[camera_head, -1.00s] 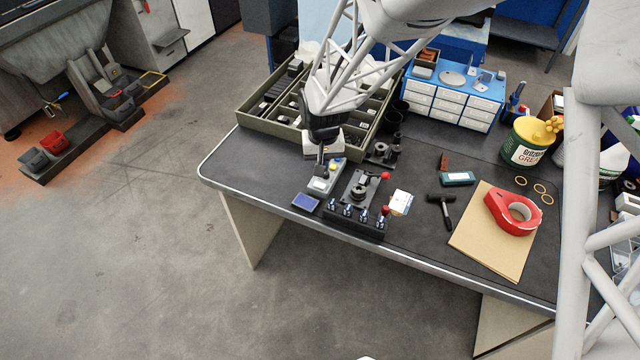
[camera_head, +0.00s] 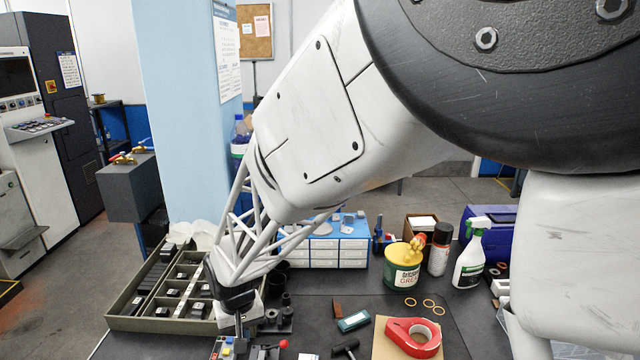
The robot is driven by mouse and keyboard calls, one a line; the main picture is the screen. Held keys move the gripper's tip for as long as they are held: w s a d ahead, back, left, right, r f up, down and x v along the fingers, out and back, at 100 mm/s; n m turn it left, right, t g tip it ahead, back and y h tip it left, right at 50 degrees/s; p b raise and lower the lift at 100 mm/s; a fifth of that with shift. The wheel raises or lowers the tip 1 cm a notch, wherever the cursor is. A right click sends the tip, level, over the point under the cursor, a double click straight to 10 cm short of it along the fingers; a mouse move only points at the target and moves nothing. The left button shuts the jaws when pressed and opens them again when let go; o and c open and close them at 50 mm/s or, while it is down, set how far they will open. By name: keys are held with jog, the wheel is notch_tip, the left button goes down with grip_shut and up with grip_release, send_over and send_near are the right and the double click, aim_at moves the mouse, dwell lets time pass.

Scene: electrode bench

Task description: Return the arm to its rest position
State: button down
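My arm comes down from the upper right, a white body with a lattice forearm, to a dark wrist over the bench. My gripper (camera_head: 239,329) points down at the bench's near left part, by the right front corner of the compartment tray. Its fingertips are small and dark, so I cannot tell whether they are open or shut. I make out nothing held in it. Just below it, a grey device with coloured buttons (camera_head: 226,347) is cut by the lower picture edge.
An olive tray (camera_head: 128,310) with small dark parts lies left. Behind are blue-white drawers (camera_head: 325,256), a grease tub (camera_head: 403,270) and a spray bottle (camera_head: 470,262). A red tape dispenser (camera_head: 413,338) and black hammer (camera_head: 345,347) lie front right. A pale blue column (camera_head: 180,120) stands behind the tray.

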jog(key=s+d+r+m+t, duration=0.1)
jog(key=s+d+r, duration=0.2)
jog(key=d+r, duration=0.6)
jog(key=s+d+r+m, duration=0.25)
jog(key=d+r, duration=0.25)
jog(key=d, duration=0.8)
jog(key=s+d+r+m, duration=0.1)
jog(key=s+d+r, duration=0.1)
jog(key=s+d, duration=0.5)
jog(key=s+d+r+m+t, duration=0.1)
jog(key=s+d+r, duration=0.1)
jog(key=s+d, duration=0.5)
jog(key=shift+s+r, duration=0.25)
jog(key=shift+s, duration=0.2)
jog(key=shift+w, duration=0.1)
